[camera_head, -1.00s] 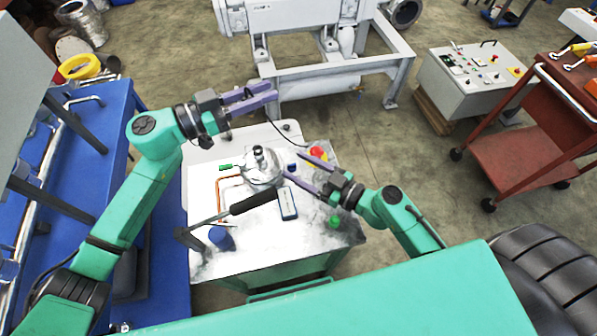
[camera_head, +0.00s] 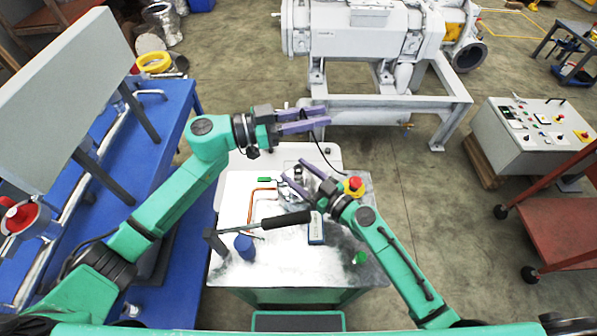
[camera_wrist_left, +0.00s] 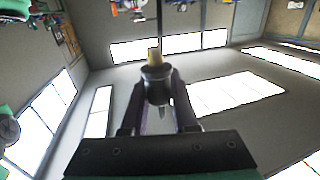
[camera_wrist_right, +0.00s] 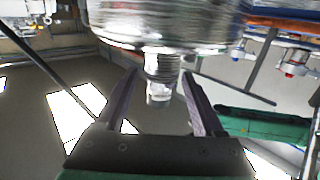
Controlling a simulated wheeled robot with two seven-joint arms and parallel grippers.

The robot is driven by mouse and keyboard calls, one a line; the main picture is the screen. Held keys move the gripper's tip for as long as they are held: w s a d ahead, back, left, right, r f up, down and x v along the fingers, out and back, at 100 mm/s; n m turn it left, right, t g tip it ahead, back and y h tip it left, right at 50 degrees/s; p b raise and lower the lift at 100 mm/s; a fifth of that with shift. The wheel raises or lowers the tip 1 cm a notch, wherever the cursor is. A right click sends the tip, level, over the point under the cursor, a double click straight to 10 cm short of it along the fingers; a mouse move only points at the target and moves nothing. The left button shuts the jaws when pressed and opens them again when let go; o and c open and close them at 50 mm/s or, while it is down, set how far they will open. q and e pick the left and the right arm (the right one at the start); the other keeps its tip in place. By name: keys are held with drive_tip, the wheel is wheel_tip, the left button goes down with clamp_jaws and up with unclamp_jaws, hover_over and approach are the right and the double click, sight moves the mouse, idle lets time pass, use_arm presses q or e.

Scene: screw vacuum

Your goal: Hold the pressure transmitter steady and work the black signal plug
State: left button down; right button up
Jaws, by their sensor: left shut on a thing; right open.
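The silver pressure transmitter (camera_head: 298,172) stands on the white cart top, partly hidden by my right gripper (camera_head: 296,174). That gripper is open, with its purple fingers at the transmitter. In the right wrist view the transmitter's large shiny body (camera_wrist_right: 175,22) fills the top, and its narrower ribbed neck (camera_wrist_right: 160,68) lies between the spread fingers; contact cannot be told. My left gripper (camera_head: 327,118) is shut on the black signal plug (camera_wrist_left: 157,84), above the cart's far edge. The plug shows a yellowish tip in the left wrist view. A thin black cable (camera_head: 337,161) trails below.
On the cart top (camera_head: 230,200) are a black-handled tool (camera_head: 285,223), a blue cup-like item (camera_head: 244,246), a blue-and-white box (camera_head: 316,228), a green item (camera_head: 360,258) and copper tubing (camera_head: 252,200). A red-and-yellow button (camera_head: 354,186) is near my right gripper. A blue bench (camera_head: 175,130) stands left.

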clamp_jaws()
use_arm(q)
drive_tip(key=f+n+t+y, duration=0.1)
drive_tip(key=n+t, duration=0.1)
drive_tip(key=f+n+t+y, duration=0.2)
drive_tip(key=t, duration=0.1)
drive_tip(key=w+a+f+n+t+y, duration=0.1)
drive_tip(key=n+t, duration=0.1)
drive_tip(key=t, duration=0.1)
drive_tip(key=shift+f+y, duration=0.3)
drive_tip(key=shift+y, duration=0.1)
use_arm(e)
drive_tip(key=shift+d, duration=0.1)
use_arm(q)
drive_tip(key=shift+a, duration=0.1)
